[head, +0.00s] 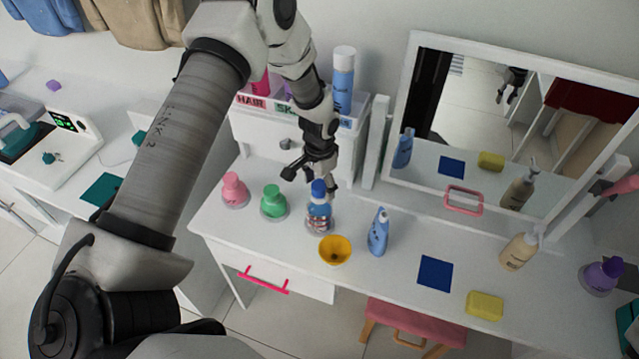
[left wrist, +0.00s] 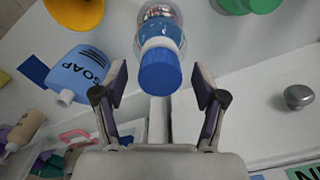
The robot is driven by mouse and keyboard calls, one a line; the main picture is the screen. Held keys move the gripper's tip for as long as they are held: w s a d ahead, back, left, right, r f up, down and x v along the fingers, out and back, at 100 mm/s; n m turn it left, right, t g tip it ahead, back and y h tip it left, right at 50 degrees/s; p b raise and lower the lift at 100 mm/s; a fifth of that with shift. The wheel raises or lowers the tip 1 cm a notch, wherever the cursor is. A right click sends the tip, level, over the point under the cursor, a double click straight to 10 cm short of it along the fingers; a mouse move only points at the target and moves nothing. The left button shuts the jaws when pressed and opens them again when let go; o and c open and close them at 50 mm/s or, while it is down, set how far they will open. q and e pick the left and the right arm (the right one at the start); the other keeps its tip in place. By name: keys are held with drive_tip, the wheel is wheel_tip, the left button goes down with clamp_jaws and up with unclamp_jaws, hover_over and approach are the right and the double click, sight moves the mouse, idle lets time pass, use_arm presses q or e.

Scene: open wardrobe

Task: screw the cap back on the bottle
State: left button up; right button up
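A clear bottle (head: 319,222) with blue contents and a blue cap (head: 319,189) stands on the white table. In the left wrist view the cap (left wrist: 160,72) sits over a pale collar at the bottle's (left wrist: 158,28) top; I cannot tell how tightly it is screwed. My left gripper (head: 312,178) is just above and behind the cap. In the left wrist view its fingers (left wrist: 160,95) are spread wide on either side of the cap, apart from it, with nothing held. My right gripper is not in view.
A yellow funnel-like bowl (head: 335,250) and a blue soap bottle (head: 377,232) stand close to the bottle. Green (head: 274,203) and pink (head: 235,190) bottles stand to its left. A mirror (head: 408,75) and labelled organizer (head: 250,101) stand behind.

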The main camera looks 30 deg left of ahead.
sight(319, 185)
use_arm(q)
wheel_tip(319, 185, up, 12)
idle(0.4)
idle(0.4)
